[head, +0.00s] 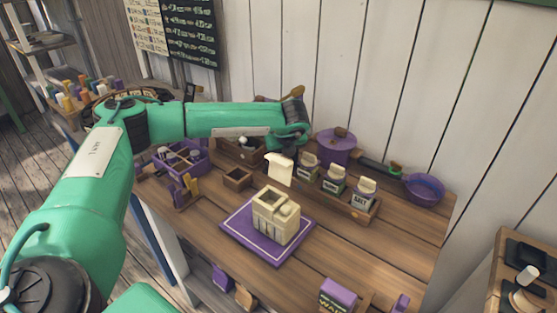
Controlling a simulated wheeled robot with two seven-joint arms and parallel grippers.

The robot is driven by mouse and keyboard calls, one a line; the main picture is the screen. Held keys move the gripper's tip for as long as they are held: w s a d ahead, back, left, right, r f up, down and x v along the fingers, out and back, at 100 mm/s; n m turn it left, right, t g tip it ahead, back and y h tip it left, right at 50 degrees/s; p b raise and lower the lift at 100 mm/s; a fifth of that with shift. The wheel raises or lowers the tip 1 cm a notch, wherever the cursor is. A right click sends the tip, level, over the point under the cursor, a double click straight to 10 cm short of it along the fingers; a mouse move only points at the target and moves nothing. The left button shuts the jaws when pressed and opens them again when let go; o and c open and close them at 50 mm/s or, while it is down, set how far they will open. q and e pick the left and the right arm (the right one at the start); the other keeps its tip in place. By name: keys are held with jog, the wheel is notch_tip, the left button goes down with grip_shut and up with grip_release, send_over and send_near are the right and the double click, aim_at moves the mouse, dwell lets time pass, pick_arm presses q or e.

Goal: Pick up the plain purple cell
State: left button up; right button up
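My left arm reaches in from the left, and its wrist end (290,135) is over the back of the wooden workbench. Its fingers do not show clearly, so I cannot tell whether this gripper is open or shut. A cream piece (279,170) shows just below the wrist; I cannot tell whether it is held. No thing is clearly a plain purple cell. Small purple blocks show at the bench's front edge: one at lower left (222,278) and a lettered one (338,293). A purple piece (189,184) stands in a small wooden holder. My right gripper is not in view.
A cream box (276,217) stands on a purple mat (237,222) mid-bench. Labelled jars, one reading SALT (363,193), stand in a wooden rack. A purple pot (336,148) and purple pan (424,187) are behind. A purple tray (160,164) is left. Bare bench lies right of the mat.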

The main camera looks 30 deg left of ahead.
pick_arm(q)
jog(key=shift+x, duration=1.25)
jog(key=c, duration=0.7)
jog(key=shift+r, duration=0.1)
